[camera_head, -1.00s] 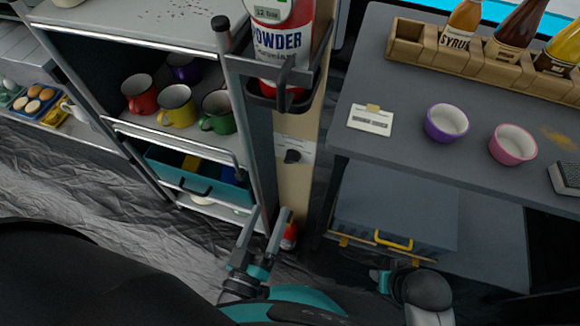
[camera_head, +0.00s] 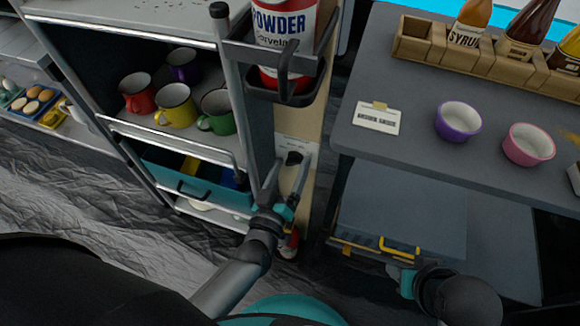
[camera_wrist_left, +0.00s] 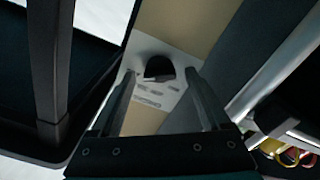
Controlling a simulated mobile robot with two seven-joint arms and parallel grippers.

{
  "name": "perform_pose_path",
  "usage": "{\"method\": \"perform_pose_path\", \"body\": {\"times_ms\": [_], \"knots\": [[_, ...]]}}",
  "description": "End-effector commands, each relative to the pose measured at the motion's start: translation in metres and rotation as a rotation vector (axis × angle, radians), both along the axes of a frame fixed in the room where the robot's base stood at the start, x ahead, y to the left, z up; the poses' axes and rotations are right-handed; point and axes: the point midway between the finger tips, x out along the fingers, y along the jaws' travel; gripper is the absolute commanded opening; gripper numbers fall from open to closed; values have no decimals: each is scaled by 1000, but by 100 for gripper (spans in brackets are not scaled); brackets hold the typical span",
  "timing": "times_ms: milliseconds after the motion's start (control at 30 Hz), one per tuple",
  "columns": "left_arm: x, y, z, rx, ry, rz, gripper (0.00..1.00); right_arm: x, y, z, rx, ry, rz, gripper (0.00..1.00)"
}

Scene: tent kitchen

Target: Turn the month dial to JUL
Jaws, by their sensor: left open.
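The dial is a black knob (camera_head: 294,158) on a white label plate (camera_wrist_left: 150,98), fixed to a tan upright post (camera_head: 299,123). My left gripper (camera_head: 289,166) is open, with one finger on each side of the knob in the head view. In the left wrist view, the knob (camera_wrist_left: 159,68) shows between the two fingertips, with a gap on both sides. The print on the plate is too small to read, so the month it points to cannot be told. My right gripper (camera_head: 407,283) is low at the right, its fingers not clear.
A black holder (camera_head: 284,95) with a powder tin (camera_head: 283,25) hangs above the dial. A metal shelf rack (camera_head: 170,133) with mugs stands left. A grey table (camera_head: 400,80) with two bowls stands right, with a grey-blue box (camera_head: 403,208) beneath it.

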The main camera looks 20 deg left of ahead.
Motion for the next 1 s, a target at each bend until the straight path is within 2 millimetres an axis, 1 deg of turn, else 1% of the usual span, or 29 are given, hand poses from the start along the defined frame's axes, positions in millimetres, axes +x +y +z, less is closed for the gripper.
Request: {"method": "perform_pose_path", "body": {"times_ms": [167,867,900,1000], "knots": [[0,0,0,0,0,0,80,0,0,0,0,0,0,44],[0,0,0,0,1,0,2,0,0,0,-1,0,0,44],[0,0,0,0,1,0,0,0,0,0,0,0,0,44],[-1,0,0,0,1,0,0,0,0,0,0,0,0,44]]}}
